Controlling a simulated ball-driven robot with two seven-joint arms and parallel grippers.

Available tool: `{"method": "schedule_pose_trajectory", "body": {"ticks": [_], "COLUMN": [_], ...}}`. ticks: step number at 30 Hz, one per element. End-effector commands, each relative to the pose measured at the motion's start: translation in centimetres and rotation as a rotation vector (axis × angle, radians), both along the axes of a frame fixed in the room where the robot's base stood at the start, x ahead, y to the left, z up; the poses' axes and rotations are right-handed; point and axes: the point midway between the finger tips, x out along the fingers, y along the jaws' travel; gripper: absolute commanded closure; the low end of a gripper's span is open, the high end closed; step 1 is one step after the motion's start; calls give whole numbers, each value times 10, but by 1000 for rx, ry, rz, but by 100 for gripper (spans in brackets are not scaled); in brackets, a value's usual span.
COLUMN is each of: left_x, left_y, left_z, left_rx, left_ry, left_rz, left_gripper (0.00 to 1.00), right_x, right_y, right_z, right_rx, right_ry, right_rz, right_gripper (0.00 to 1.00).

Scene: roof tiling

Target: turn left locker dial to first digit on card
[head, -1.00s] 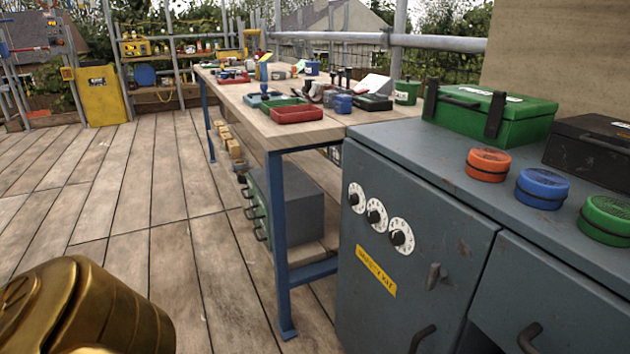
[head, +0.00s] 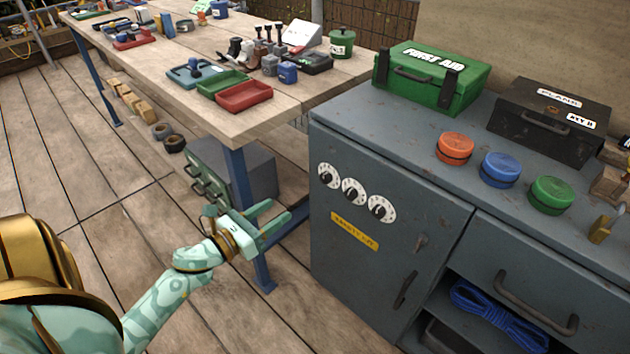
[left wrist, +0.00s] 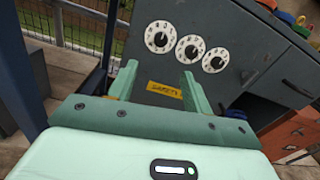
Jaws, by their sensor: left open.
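The left locker dial (head: 328,175) is a white disc with a black knob, the leftmost of three dials on the grey locker (head: 370,270) door. The middle dial (head: 353,191) and right dial (head: 381,208) sit beside it. In the left wrist view the left dial (left wrist: 160,37) is ahead of the fingers, apart from them. My left gripper (head: 280,220) is open and empty, left of the locker front and below the dials; its fingers also show in the left wrist view (left wrist: 157,90). My right gripper is not in view. No card with readable digits shows.
A yellow label (head: 354,231) is below the dials, with a small latch (head: 421,243) at right. A wooden workbench (head: 310,88) with a blue leg (head: 240,175) stands behind my left gripper. A green first aid box (head: 430,80) and coloured round tins are on the locker top.

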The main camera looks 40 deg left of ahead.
Motion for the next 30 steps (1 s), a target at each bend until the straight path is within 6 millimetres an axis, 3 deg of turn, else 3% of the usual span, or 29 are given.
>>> {"method": "schedule_pose_trajectory", "body": {"ticks": [9, 15, 21, 30], "left_x": [80, 120, 139, 142], "left_y": [-10, -14, -17, -17], "left_z": [-2, -1, -1, 0], "left_rx": [-3, -2, -5, -5], "left_ry": [-1, -1, 1, 1], "left_rz": [-2, 0, 0, 1], "left_gripper": [50, 50, 50, 50], "right_x": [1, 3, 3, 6], "right_y": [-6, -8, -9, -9], "right_z": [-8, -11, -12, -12], "right_rx": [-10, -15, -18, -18], "right_ry": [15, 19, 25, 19], "right_rz": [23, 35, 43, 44], "right_gripper": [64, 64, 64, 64]}}
